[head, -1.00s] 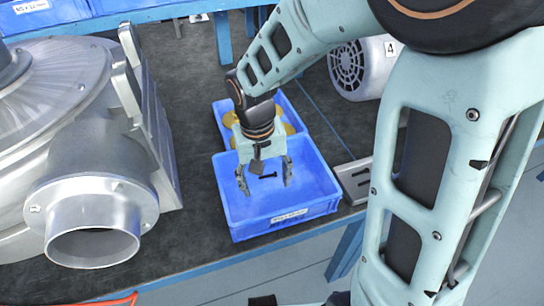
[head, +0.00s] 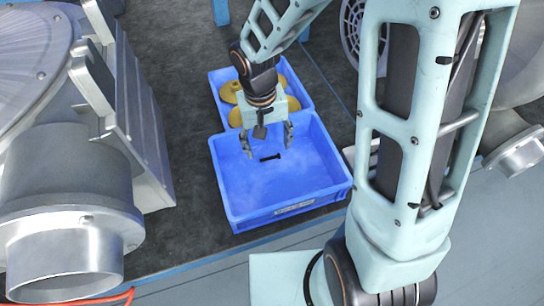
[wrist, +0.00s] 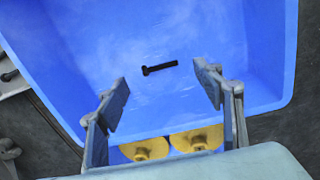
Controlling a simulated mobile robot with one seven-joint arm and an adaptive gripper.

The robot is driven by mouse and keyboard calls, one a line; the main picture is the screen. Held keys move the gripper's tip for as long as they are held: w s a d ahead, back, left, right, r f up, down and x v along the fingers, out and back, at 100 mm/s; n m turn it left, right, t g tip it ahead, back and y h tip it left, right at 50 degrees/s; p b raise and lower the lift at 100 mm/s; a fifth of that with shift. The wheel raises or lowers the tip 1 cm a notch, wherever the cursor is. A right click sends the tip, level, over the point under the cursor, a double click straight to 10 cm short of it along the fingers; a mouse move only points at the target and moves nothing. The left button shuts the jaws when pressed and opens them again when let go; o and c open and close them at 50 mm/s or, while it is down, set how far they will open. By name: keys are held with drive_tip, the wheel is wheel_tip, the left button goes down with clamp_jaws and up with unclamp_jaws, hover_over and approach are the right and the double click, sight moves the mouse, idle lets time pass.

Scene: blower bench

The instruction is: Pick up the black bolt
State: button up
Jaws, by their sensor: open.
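The black bolt (head: 270,157) lies on the floor of the front blue bin (head: 290,185). In the wrist view the bolt (wrist: 160,68) lies nearly level across the picture, beyond the fingertips and between their lines. My gripper (head: 268,150) is open and empty above the back part of this bin, fingers pointing down. In the wrist view its two fingers (wrist: 166,88) stand wide apart and do not touch the bolt.
A second blue bin (head: 214,88) with several yellow parts (head: 231,90) stands directly behind the front bin. A large metal blower housing (head: 75,200) stands at the left. Dark bench top (head: 185,110) is clear between housing and bins. The front bin's walls surround the bolt.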

sight(270, 157)
drive_tip(key=f, duration=0.5)
drive_tip(key=shift+w+d+b, duration=0.15)
drive_tip(key=shift+w+b, duration=0.15)
drive_tip(key=shift+w, duration=0.05)
drive_tip(key=c, duration=1.2)
